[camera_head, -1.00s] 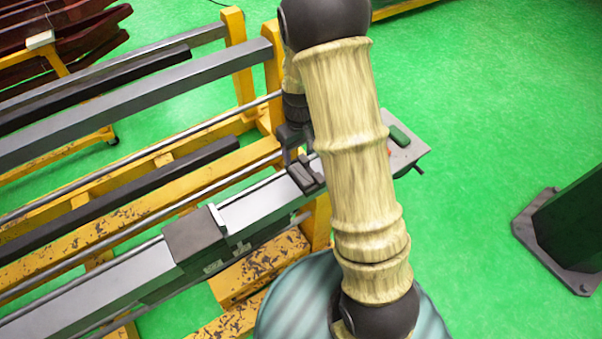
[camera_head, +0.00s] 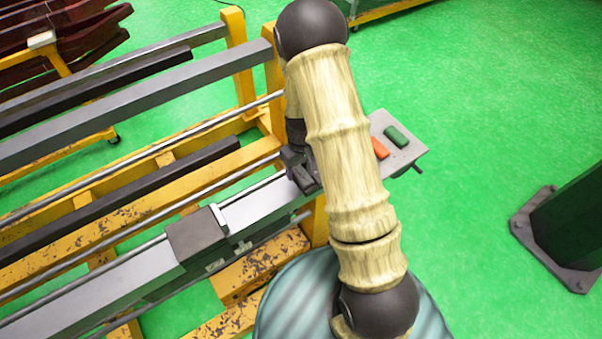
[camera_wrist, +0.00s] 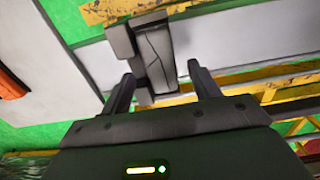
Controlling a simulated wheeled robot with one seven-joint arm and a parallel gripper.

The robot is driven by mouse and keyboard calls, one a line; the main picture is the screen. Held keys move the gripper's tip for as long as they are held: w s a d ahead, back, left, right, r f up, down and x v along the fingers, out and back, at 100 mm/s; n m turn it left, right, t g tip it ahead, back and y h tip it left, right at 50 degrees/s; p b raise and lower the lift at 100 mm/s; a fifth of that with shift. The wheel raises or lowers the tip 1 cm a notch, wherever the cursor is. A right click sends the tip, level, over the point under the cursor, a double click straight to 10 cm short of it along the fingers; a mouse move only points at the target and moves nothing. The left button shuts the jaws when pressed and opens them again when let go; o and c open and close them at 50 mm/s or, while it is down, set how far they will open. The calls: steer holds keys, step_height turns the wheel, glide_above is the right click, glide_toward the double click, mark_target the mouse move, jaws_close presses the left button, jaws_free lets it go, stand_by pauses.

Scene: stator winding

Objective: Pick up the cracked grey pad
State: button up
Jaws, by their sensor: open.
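The cracked grey pad (camera_wrist: 155,55) lies on the grey rail, with thin dark crack lines across its face in the wrist view. A darker grey block (camera_wrist: 120,42) borders its left side. My gripper (camera_wrist: 161,73) is open and empty, with one fingertip towards each side of the pad's near end. I cannot tell whether the fingers touch it. In the head view my gripper (camera_head: 293,160) is low over the rail, close to the pad (camera_head: 304,179), and my arm hides part of that spot.
A grey plate at the rail's end (camera_head: 416,151) bears a green pad (camera_head: 396,136) and an orange pad (camera_head: 379,147). A dark grey block (camera_head: 196,236) sits farther left on the rail. Yellow racks with long bars (camera_head: 140,105) stand behind. Green floor at right is open, beside a dark post (camera_head: 570,225).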

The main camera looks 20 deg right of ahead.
mark_target(301, 173)
steer(key=shift+f, duration=1.2)
steer(key=c, duration=1.1)
steer(key=shift+r, duration=0.1)
step_height(301, 173, up, 10)
steer(key=shift+f+b, duration=0.1)
steer(key=shift+b, duration=0.85)
